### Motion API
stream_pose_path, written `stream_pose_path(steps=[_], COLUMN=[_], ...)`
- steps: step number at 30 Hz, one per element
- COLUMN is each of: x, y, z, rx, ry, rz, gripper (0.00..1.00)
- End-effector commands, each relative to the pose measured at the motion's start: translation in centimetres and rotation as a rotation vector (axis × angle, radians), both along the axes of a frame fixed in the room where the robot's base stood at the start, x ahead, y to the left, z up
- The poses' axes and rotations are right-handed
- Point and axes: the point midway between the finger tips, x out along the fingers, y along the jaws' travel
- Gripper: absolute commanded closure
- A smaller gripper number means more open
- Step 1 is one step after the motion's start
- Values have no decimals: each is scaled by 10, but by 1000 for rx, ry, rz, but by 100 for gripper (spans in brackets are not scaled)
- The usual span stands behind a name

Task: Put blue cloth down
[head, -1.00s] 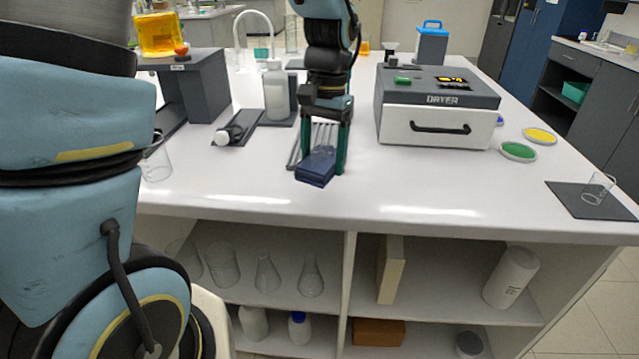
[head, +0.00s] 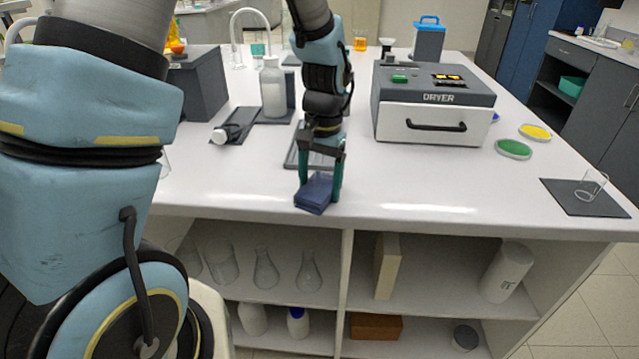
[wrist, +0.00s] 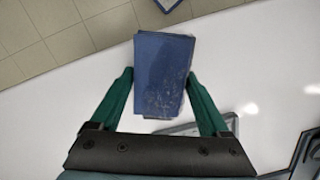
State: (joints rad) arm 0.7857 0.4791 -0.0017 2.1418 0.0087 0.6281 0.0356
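The blue cloth (head: 315,192) is a folded dark blue block near the front edge of the white bench. My gripper (head: 320,188) points down with its green fingers on either side of the cloth. In the wrist view the cloth (wrist: 164,72) lies between the two fingertips (wrist: 160,78), which meet its sides.
A grey ribbed rack (head: 297,155) lies just behind my gripper. The dryer (head: 433,104) stands to the right, with green (head: 514,149) and yellow (head: 535,132) dishes beyond. A dark mat (head: 560,197) holds a glass beaker (head: 591,184). The bench front right of my gripper is clear.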

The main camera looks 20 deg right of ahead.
Motion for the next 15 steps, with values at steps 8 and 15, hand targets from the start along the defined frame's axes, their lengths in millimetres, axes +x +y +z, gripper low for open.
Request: stream_pose_path(steps=[8,15], x=[0,0], y=[0,0], z=[0,7], rx=[1,-1], ry=[1,-1], rz=[0,0], gripper=[0,0])
